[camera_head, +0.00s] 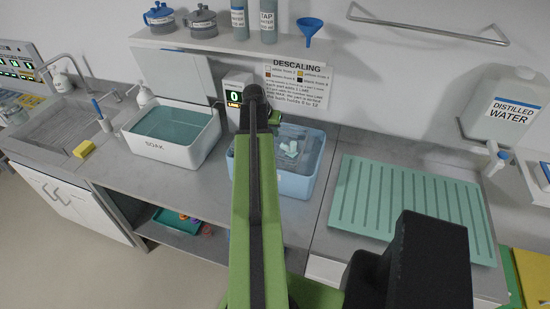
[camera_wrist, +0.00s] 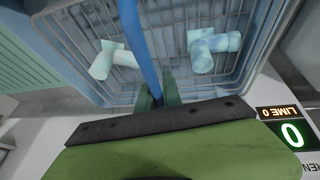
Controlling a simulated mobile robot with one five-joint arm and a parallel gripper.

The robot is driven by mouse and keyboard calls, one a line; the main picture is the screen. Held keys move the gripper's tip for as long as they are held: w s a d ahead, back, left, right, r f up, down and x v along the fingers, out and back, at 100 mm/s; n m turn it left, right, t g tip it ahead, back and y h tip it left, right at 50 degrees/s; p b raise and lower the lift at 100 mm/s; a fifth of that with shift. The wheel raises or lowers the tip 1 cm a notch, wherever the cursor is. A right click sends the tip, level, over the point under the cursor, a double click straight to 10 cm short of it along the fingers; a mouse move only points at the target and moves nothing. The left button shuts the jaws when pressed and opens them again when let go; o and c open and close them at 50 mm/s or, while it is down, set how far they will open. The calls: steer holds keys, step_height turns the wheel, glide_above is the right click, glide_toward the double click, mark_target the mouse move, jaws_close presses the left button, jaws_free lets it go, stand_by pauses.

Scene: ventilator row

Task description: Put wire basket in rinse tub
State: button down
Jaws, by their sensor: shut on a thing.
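The wire basket (camera_wrist: 172,42) shows in the wrist view as a grey mesh with a blue handle bar (camera_wrist: 140,45). My gripper (camera_wrist: 158,94) is shut on that handle. In the head view my arm covers the tub's left part and hides my fingertips. I cannot tell whether the basket touches the tub floor.
A white tub marked SOAK (camera_head: 165,150) with teal liquid stands to the left. A counter display (camera_head: 235,97) reading 0 and LIME stands behind. A ribbed green drain mat (camera_head: 405,205) lies to the right. A shelf with bottles (camera_head: 228,43) overhangs the back.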

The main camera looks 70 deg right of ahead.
step_height(320, 180, down, 9)
steer(key=b, duration=0.7)
steer(key=shift+f, duration=0.2)
steer(key=shift+r, duration=0.25)
steer(key=shift+f, duration=0.25)
steer(key=c, duration=1.5)
jaws_free()
steer(key=shift+r, duration=0.1)
steer(key=shift+a+r+p, duration=0.15)
steer(key=shift+r+p, duration=0.35)
steer(key=shift+r, duration=0.05)
steer(key=p+v, duration=0.9)
steer(key=v, duration=0.1)
steer(key=shift+r+p, duration=0.2)
steer(key=shift+p, duration=0.1)
steer(key=shift+w+a+r, duration=0.15)
steer(key=shift+a+r, duration=0.15)
